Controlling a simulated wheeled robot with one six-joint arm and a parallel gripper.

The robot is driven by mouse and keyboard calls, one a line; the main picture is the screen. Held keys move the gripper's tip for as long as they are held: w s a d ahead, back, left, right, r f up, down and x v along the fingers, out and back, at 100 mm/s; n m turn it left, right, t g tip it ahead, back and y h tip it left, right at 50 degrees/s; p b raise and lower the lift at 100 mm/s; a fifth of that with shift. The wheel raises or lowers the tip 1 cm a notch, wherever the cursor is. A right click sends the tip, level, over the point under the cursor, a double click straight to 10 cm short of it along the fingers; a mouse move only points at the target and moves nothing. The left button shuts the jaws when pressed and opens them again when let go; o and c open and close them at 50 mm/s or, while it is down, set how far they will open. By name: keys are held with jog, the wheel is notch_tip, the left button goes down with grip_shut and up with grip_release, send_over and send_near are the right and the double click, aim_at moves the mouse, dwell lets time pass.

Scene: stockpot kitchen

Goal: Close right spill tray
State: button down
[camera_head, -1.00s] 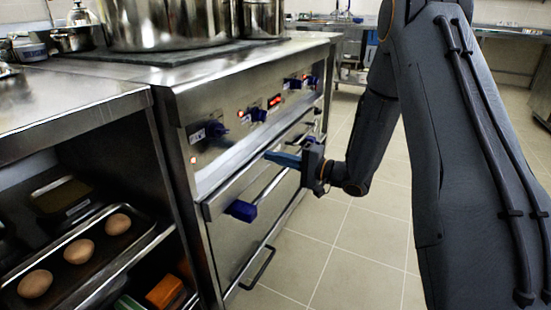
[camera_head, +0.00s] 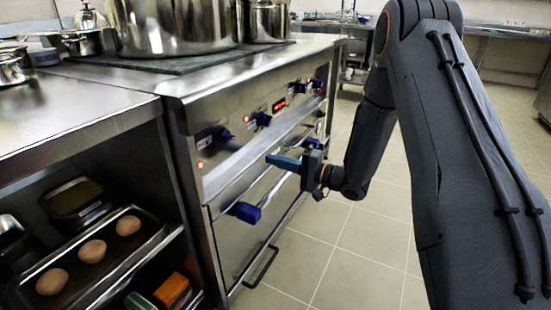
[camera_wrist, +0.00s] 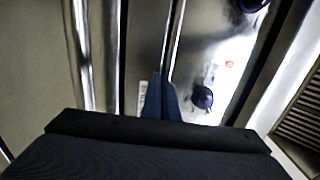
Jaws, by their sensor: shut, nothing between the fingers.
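The stove front (camera_head: 262,150) runs from the near left to the far right, with knobs above and a narrow band of spill trays below. A blue handle (camera_head: 245,212) sticks out at the near, left part of that band. Another blue piece (camera_head: 312,142), partly behind my gripper, seems to be the right spill tray's handle; how far that tray stands out I cannot tell. My gripper (camera_head: 270,160) is shut and empty, its blue fingers pointing left at the stove front. In the wrist view my fingers (camera_wrist: 161,98) lie against the steel front; contact is unclear.
Control knobs (camera_head: 262,119) line the panel above, and one shows in the wrist view (camera_wrist: 203,97). A lower door handle (camera_head: 262,268) juts out. Large pots (camera_head: 185,25) stand on top. A shelf with eggs (camera_head: 92,250) is at left. Tiled floor (camera_head: 345,250) is open.

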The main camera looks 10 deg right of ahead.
jog(key=p+v, duration=0.3)
jog(key=v, duration=1)
jog(key=w+a+r+n+g+h, duration=0.15)
jog(key=a+r+n+h, duration=0.35)
jog(key=a+h, duration=0.5)
jog(key=s+a+r+n+g+h, duration=0.1)
jog(key=s+a+n+g, duration=0.15)
jog(key=s, duration=0.95)
jog(key=s+a+r+n+g+h, duration=0.1)
jog(key=s+a+n+g+h, duration=0.15)
jog(key=s, duration=0.95)
jog(key=s+a+r+n+g+h, duration=0.1)
jog(key=s+n+g, duration=0.25)
jog(key=s, duration=0.85)
jog(key=d+r+m+p, duration=0.3)
jog(key=d+r+p, duration=0.5)
jog(key=r+p, duration=0.3)
jog(key=d+r+m+p, duration=0.4)
jog(key=d+r+p, duration=0.5)
jog(key=p, duration=0.5)
jog(key=shift+s+r, duration=0.35)
jog(key=shift+r, duration=0.75)
jog(key=shift+d+h, duration=0.1)
jog(key=shift+h, duration=0.15)
